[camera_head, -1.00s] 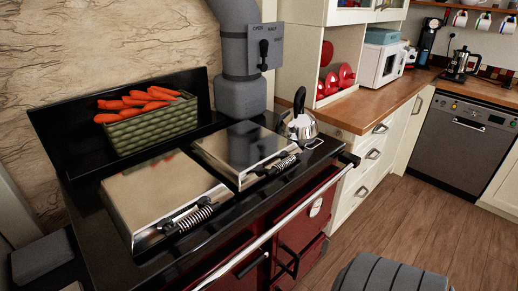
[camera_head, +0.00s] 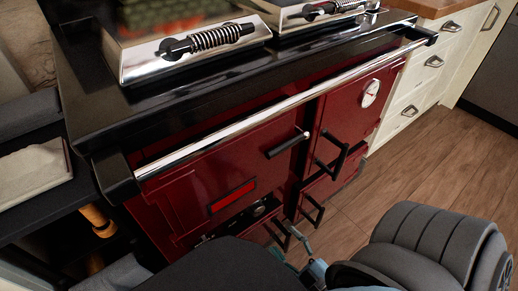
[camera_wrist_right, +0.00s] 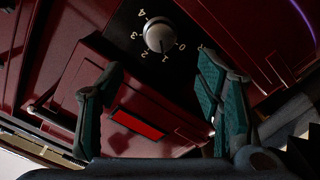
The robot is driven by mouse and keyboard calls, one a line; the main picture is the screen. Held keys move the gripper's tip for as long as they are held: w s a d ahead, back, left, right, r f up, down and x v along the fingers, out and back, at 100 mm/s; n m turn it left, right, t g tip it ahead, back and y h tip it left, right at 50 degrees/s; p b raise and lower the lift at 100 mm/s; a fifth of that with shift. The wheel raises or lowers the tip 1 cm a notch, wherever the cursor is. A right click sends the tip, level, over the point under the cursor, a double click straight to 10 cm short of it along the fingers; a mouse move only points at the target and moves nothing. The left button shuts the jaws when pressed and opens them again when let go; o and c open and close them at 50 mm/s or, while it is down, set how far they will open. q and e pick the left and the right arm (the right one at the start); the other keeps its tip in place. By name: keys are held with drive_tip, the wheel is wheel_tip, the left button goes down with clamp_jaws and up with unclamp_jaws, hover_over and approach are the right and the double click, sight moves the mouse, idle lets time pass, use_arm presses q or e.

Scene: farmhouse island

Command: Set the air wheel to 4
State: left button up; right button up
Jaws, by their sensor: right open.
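The air wheel (camera_wrist_right: 160,36) is a round silver knob on a black plate with white numbers 0 to 4 around it, at the top middle of the right wrist view. A mark on it seems to face about the 1, but it is small. In the head view the wheel (camera_head: 259,211) shows small, low on the red stove front. My right gripper (camera_wrist_right: 155,80) is open and empty, its teal-padded fingers apart below the wheel and not touching it. In the head view the right gripper (camera_head: 302,256) is partly hidden by my arm. My left gripper is not in view.
The stove's red front (camera_head: 220,160) has a long chrome rail (camera_head: 270,102) above, black door handles (camera_head: 287,145) near the wheel and a bright red panel (camera_head: 232,198) beside it. White drawers (camera_head: 425,80) stand to the right. Wooden floor at the right is free.

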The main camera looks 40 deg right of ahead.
sight(259, 213)
drive_tip(key=w+b, duration=0.2)
drive_tip(key=w, duration=0.9)
drive_tip(key=shift+w+d, duration=0.1)
drive_tip(key=shift+w, duration=0.55)
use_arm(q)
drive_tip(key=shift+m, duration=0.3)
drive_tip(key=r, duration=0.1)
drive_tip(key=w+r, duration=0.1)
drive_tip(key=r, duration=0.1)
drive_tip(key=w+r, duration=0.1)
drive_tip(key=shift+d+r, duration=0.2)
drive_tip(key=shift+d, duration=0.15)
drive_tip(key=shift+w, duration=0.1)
use_arm(e)
drive_tip(key=c, duration=1.1)
drive_tip(key=shift+c, duration=0.2)
